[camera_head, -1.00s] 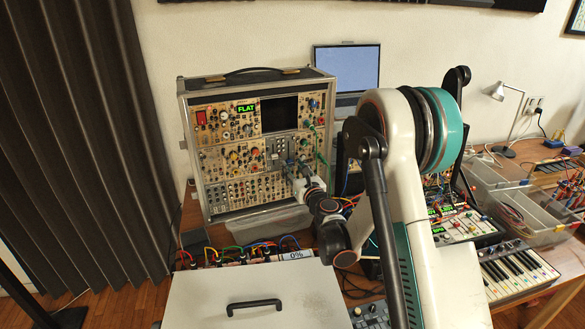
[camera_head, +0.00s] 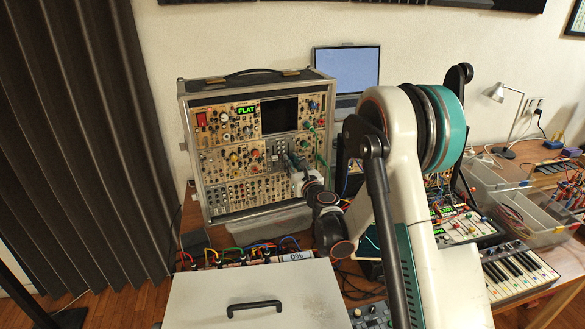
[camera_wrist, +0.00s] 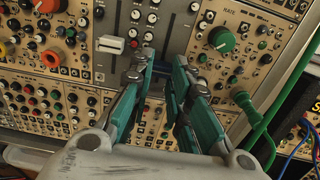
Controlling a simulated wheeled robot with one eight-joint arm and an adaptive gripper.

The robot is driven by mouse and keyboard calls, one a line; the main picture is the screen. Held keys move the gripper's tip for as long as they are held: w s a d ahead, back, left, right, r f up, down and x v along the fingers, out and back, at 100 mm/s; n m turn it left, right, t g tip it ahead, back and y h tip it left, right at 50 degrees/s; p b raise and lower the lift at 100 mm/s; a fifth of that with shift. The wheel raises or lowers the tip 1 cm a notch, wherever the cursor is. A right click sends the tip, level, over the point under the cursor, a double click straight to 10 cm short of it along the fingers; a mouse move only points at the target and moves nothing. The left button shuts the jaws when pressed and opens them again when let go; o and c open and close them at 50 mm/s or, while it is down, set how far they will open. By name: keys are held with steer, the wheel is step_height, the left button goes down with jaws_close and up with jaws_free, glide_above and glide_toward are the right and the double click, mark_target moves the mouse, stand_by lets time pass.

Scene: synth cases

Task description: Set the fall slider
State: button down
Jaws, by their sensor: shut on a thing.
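The synth case (camera_head: 232,215) stands upright on the table with knobs, sliders and patch cables on its face. In the wrist view a dark slider panel (camera_wrist: 120,20) carries vertical slots. A white slider cap (camera_wrist: 110,43) sits left of my gripper, clear of the fingers. My gripper (camera_wrist: 163,64) is shut on a slider cap in the slot to its right; the fingers hide most of that cap. In the head view my gripper (camera_head: 294,162) is at the case's right-middle part. I cannot read which slider is labelled fall. A green display (camera_head: 246,109) reads FLAT.
A green knob (camera_wrist: 222,39) and green cables (camera_wrist: 262,130) are close to the right of my gripper. An orange knob (camera_wrist: 50,58) is at the left. A laptop (camera_head: 346,70) stands behind the case. A small display (camera_head: 297,256) reads 0%.

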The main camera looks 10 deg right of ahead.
mark_target(289, 145)
step_height(289, 145, up, 5)
steer(key=shift+r+p, duration=0.1)
steer(key=shift+p, duration=0.6)
steer(key=c, duration=1.5)
jaws_free()
steer(key=s, duration=0.4)
steer(key=s+d, duration=0.1)
steer(key=s, duration=0.7)
steer(key=shift+d, duration=0.3)
steer(key=shift+w, duration=0.1)
